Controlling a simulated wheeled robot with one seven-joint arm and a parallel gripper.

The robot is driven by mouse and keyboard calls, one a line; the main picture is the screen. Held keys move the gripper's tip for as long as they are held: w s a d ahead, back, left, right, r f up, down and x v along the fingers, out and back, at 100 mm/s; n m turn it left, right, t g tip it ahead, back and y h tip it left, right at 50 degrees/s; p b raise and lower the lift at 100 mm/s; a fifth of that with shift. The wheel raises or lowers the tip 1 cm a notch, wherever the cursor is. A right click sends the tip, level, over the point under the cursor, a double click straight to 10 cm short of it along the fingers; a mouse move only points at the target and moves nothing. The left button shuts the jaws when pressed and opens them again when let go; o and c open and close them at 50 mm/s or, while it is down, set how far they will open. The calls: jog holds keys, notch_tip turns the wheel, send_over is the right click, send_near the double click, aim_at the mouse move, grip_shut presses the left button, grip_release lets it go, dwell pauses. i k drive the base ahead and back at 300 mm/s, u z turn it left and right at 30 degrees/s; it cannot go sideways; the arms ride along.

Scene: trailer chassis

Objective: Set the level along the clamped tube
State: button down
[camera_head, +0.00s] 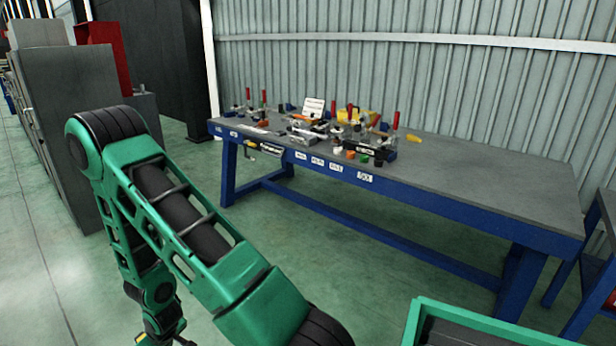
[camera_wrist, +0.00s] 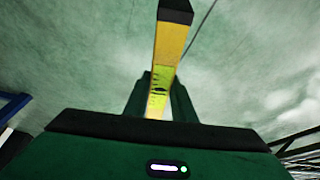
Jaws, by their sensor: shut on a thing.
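The level (camera_wrist: 168,50), a yellow bar with a black end cap, is held in my gripper (camera_wrist: 160,98), seen in the wrist view. The two dark green fingers are shut on its sides, and the bar points away from the palm over bare floor. In the head view my arm hangs at the left, with its lower end at the bottom edge, well apart from the bench. Red-handled clamps (camera_head: 396,121) stand on the blue workbench (camera_head: 480,178). I cannot clearly make out the clamped tube among the crowded items there.
Small tools, a white case (camera_head: 314,108) and a yellow item (camera_head: 352,116) crowd the bench's left and middle. Its right half is bare. A green-rimmed tray (camera_head: 500,325) is at the lower right. Grey cabinets (camera_head: 65,115) stand at the left. Open floor lies before the bench.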

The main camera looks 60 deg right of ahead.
aim_at(359, 144)
jog(key=z, duration=2.15)
jog(key=i, duration=0.9)
jog(key=z, duration=0.15)
